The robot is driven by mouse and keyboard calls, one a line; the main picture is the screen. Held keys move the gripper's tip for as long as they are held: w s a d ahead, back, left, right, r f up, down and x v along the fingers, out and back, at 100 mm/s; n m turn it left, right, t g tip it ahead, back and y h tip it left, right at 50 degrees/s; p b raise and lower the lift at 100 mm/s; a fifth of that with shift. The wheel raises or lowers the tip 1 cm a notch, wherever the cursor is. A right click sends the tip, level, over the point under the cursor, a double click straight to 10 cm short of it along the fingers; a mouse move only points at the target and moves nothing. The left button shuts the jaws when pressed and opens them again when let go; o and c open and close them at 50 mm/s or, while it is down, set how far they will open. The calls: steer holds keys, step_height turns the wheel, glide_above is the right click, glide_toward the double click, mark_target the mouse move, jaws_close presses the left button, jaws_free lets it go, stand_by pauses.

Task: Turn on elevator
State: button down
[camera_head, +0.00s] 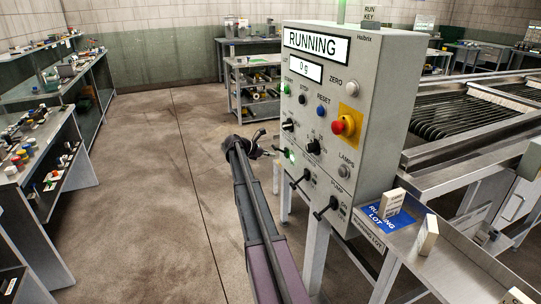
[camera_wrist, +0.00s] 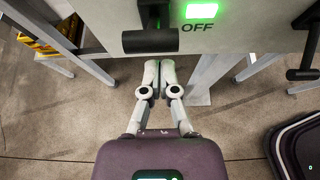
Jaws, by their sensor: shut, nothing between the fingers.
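A grey control panel (camera_head: 375,80) stands at the centre in the head view, with a "RUNNING" display and a "0 g" display. At its lower left edge a small green light (camera_head: 290,155) glows. In the wrist view a black lever switch (camera_wrist: 150,40) sits beside a lit green light (camera_wrist: 195,12), above the word "OFF". I cannot read an elevator label in either view. My gripper (camera_head: 270,150) is beside the panel's lower left edge. In the wrist view its fingers (camera_wrist: 159,66) are together and empty, just below the lever; I cannot tell whether they touch the panel.
Other panel controls include a red stop button (camera_head: 343,126) on yellow and two lower black levers, one near the pump label (camera_head: 336,187). A steel shelf (camera_head: 455,255) with cards lies at lower right. Roller machinery (camera_head: 470,105) is behind. Floor on the left is clear.

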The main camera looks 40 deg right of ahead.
steer(key=shift+d+r, duration=0.1)
steer(key=shift+r, duration=0.1)
steer(key=shift+r+p, duration=0.6)
steer(key=shift+p, duration=0.2)
steer(key=shift+r, duration=0.1)
steer(key=r+p+v, duration=0.1)
steer(key=p+v, duration=0.5)
steer(key=v, duration=0.3)
steer(key=shift+r, duration=0.45)
steer(key=shift+d, duration=0.1)
